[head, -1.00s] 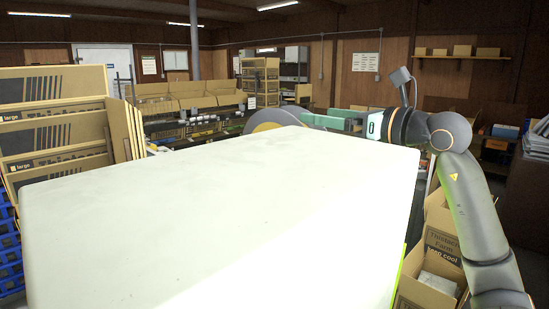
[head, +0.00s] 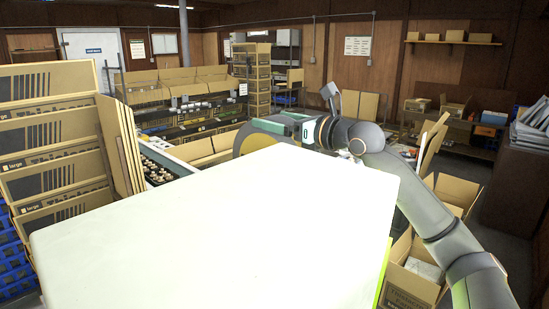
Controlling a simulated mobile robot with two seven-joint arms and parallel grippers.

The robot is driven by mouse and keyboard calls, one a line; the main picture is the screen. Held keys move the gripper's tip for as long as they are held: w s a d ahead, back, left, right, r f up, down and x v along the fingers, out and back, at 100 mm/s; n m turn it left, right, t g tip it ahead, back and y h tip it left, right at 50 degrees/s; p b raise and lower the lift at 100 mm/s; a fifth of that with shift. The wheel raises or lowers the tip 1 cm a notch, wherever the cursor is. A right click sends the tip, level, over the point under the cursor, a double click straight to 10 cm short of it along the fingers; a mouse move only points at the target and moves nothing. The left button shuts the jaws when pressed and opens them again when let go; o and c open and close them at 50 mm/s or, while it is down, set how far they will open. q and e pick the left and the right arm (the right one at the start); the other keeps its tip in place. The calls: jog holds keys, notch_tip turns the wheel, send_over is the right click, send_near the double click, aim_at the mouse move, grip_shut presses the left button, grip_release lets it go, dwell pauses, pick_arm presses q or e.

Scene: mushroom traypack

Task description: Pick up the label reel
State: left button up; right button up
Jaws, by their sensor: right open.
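The label reel (head: 246,142) appears as a round disc with a tan face and grey edge, standing behind the far edge of the large white block. Its lower part is hidden by that block. My right gripper (head: 266,126) reaches in from the right with its green fingers pointing left, at the upper part of the reel. Its jaws are open. The fingers overlap the reel in the picture; I cannot tell whether they are around it or touching it. My left gripper is out of the picture.
The white block (head: 215,235) fills the near middle. A tray of mushrooms (head: 158,168) lies beyond. Open cardboard boxes (head: 408,285) stand at the right, below my right arm.

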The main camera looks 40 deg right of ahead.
jog(key=shift+w, duration=0.4)
jog(key=shift+c, duration=0.4)
grip_shut()
jog(key=shift+r, duration=0.1)
